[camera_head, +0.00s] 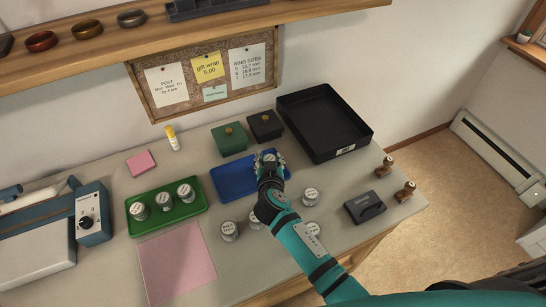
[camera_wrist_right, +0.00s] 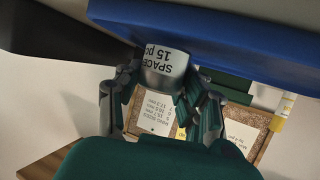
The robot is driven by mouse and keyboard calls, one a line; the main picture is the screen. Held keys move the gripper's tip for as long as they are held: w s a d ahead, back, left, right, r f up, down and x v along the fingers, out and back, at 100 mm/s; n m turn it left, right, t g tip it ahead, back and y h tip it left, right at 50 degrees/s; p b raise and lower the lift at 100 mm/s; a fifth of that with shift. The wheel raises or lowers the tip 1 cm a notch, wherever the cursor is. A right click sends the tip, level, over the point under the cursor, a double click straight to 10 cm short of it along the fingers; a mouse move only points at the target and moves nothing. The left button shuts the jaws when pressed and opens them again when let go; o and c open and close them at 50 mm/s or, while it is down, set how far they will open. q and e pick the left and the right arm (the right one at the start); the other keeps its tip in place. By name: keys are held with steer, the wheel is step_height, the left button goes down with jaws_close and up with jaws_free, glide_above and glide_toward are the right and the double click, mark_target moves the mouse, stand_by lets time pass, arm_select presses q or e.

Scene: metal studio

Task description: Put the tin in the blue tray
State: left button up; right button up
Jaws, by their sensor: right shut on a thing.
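My right gripper (camera_head: 270,165) is over the blue tray (camera_head: 228,184), near its right end. It is shut on a silver tin with a white printed label (camera_wrist_right: 164,60), which shows clearly between the fingers in the right wrist view. There the blue tray (camera_wrist_right: 250,38) lies right by the tin's far end; I cannot tell if they touch. The gripper hides most of the held tin in the head view. The visible part of the blue tray is empty. My left gripper is not in view.
A green tray (camera_head: 150,222) with three tins stands at left. Loose tins (camera_head: 311,196) stand front right of the blue tray. Green (camera_head: 230,150) and black (camera_head: 265,136) boxes and a large black tray (camera_head: 296,100) stand behind. A pink sheet (camera_head: 178,265) lies in front.

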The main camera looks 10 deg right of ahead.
steer(key=shift+w+d+f, duration=0.45)
steer(key=shift+f, duration=0.05)
steer(key=o, duration=0.8)
steer(key=shift+s+r, duration=0.1)
steer(key=shift+o, duration=1.1)
steer(key=shift+s+a+r, duration=0.15)
steer(key=shift+s+a, duration=0.05)
steer(key=shift+a, duration=0.05)
steer(key=shift+o, duration=0.6)
steer(key=shift+a+r, duration=0.1)
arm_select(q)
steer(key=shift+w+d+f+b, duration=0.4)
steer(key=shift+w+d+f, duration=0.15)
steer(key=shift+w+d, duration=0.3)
arm_select(e)
steer(key=v, duration=1.1)
steer(key=shift+s+r, duration=0.25)
steer(key=shift+s, duration=0.1)
